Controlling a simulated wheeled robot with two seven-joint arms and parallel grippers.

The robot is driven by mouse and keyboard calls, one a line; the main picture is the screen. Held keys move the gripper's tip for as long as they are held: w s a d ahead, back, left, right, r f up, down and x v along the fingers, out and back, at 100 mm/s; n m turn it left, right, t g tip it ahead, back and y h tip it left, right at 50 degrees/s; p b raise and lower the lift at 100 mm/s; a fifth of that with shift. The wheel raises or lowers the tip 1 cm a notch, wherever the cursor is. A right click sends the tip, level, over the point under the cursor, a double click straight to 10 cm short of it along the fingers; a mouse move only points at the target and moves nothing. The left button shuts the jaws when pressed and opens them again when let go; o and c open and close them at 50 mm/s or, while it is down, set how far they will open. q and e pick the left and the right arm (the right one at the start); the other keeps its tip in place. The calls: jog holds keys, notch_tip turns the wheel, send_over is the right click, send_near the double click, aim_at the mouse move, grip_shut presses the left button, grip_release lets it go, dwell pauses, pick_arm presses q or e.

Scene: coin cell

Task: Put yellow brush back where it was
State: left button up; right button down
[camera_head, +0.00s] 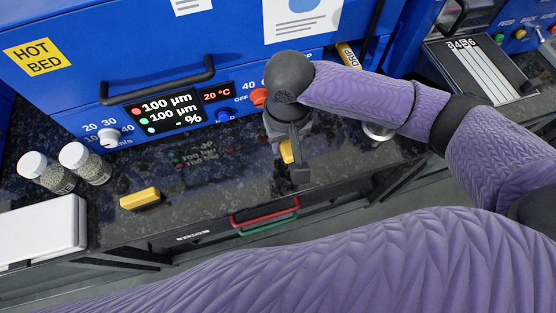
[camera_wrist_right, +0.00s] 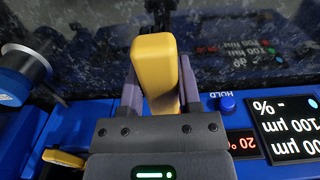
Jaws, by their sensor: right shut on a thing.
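My right gripper (camera_head: 293,160) is shut on a yellow block-like piece (camera_head: 287,151), held above the dark speckled counter in front of the blue machine. In the right wrist view the same yellow piece (camera_wrist_right: 154,62) stands between the two fingers of my right gripper (camera_wrist_right: 157,92). I take it to be the yellow brush; no bristles show. A second yellow block (camera_head: 140,198) lies on the counter to the left, apart from the gripper. My left gripper is not in view.
The blue machine with its display (camera_head: 168,109), black handle (camera_head: 158,93) and knobs stands behind the counter (camera_head: 215,190). Two capped jars (camera_head: 85,163) and a white box (camera_head: 40,232) are at the left. A yellow DRIP-marked piece (camera_head: 348,55) is at the machine. The counter's middle is clear.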

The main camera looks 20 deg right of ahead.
notch_tip(320, 180, down, 6)
jog(key=b, duration=0.2)
jog(key=shift+b, duration=0.35)
jog(key=shift+f, duration=0.1)
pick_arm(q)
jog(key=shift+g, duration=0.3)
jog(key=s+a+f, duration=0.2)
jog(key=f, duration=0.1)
pick_arm(e)
jog(key=shift+c, duration=1.5)
grip_release()
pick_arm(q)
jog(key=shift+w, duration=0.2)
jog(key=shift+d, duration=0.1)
